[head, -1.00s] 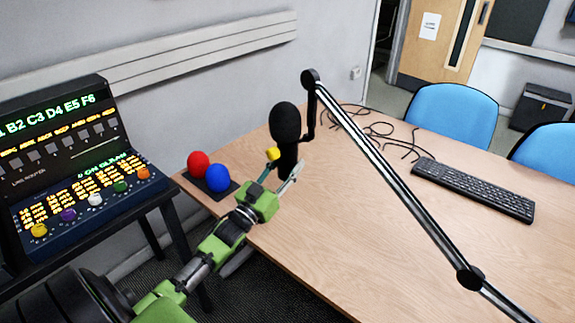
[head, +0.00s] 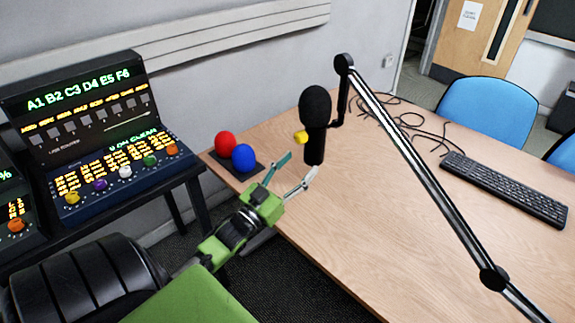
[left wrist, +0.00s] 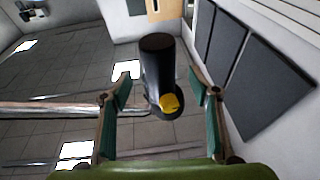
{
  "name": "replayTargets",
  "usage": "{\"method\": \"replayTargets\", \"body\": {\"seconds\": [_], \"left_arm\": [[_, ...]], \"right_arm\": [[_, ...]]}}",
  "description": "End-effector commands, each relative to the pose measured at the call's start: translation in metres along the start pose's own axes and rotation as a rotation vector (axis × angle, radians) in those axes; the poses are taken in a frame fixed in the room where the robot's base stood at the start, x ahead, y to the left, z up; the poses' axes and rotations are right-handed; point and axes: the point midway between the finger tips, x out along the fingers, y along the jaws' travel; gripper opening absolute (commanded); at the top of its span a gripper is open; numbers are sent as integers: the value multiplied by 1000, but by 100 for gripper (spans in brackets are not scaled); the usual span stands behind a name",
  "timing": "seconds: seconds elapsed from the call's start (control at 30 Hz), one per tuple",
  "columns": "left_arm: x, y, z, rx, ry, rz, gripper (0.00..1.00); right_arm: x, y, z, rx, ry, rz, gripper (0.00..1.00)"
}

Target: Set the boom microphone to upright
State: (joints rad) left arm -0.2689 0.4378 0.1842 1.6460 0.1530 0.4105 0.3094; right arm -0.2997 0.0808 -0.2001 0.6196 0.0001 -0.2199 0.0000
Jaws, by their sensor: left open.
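The boom microphone (head: 315,108) is black with a yellow knob (head: 300,137) on its side. It hangs from a black and silver boom arm (head: 415,165) above the table's left part and looks near upright in the head view. My left gripper (head: 298,171) is open and empty, just below and left of the microphone in the head view. In the left wrist view the microphone (left wrist: 157,68) stands between and beyond the two open fingers, with the yellow knob (left wrist: 169,102) near its lower end. No contact shows. My right gripper is not in view.
A red ball (head: 225,143) and a blue ball (head: 244,157) sit on a dark base at the table's left edge. A control panel (head: 105,135) stands at left. Cables (head: 405,118) and a keyboard (head: 505,188) lie on the table. The table's front middle is clear.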

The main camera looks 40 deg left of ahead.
Motion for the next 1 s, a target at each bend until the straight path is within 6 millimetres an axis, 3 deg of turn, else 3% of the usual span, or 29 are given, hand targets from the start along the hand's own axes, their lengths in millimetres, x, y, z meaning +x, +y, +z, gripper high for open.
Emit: {"method": "replayTargets", "body": {"seconds": [0.1,0.3,1.0], "left_arm": [[-23,0,1,-1,-4,-1,56],[-42,0,0,1,-1,-1,56],[-45,0,0,0,1,0,56]], "right_arm": [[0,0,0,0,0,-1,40],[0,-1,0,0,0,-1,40],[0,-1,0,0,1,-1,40]]}}
